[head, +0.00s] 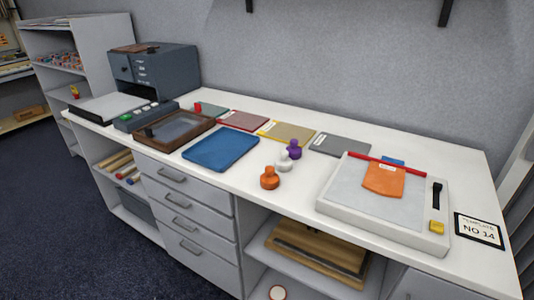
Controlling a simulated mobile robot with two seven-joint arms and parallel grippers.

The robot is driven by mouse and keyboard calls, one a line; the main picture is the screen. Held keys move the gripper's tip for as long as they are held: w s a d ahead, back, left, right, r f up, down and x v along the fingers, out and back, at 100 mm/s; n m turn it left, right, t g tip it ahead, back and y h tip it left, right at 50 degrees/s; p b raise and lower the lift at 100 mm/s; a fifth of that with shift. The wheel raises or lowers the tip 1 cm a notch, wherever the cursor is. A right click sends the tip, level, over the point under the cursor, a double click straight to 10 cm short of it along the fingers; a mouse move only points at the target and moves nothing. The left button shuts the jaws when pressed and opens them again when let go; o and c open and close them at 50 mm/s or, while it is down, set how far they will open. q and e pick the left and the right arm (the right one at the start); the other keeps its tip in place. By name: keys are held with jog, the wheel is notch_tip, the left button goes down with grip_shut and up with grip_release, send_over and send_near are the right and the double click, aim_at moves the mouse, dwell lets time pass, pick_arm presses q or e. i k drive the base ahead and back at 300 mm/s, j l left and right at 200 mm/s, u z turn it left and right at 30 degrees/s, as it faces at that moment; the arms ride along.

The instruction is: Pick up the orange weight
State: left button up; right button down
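The orange weight (270,178) is a small knobbed piece. It stands upright on the white tabletop near the front edge, at the middle of the head view. A white weight (283,160) stands just behind it and a purple weight (294,149) behind that. The orange weight is in plain sight and nothing covers it. Neither of my grippers shows in the head view.
A blue mat (221,149) lies left of the weights. Flat coloured pieces, including a yellow one (287,133) and a grey one (340,145), lie behind. A white board (340,208) with orange cloth (384,181) is to the right. A dark machine (165,70) stands back left.

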aim_at(269, 180)
jog(key=i+j+z, duration=0.2)
jog(key=j, duration=0.2)
jog(key=i+j+z, duration=0.15)
jog(key=j, duration=0.25)
jog(key=i+j+z, duration=0.2)
jog(key=j, duration=0.2)
jog(key=i+j+z, duration=0.2)
jog(key=j, duration=0.25)
jog(key=j+z, duration=0.15)
jog(key=j, duration=0.3)
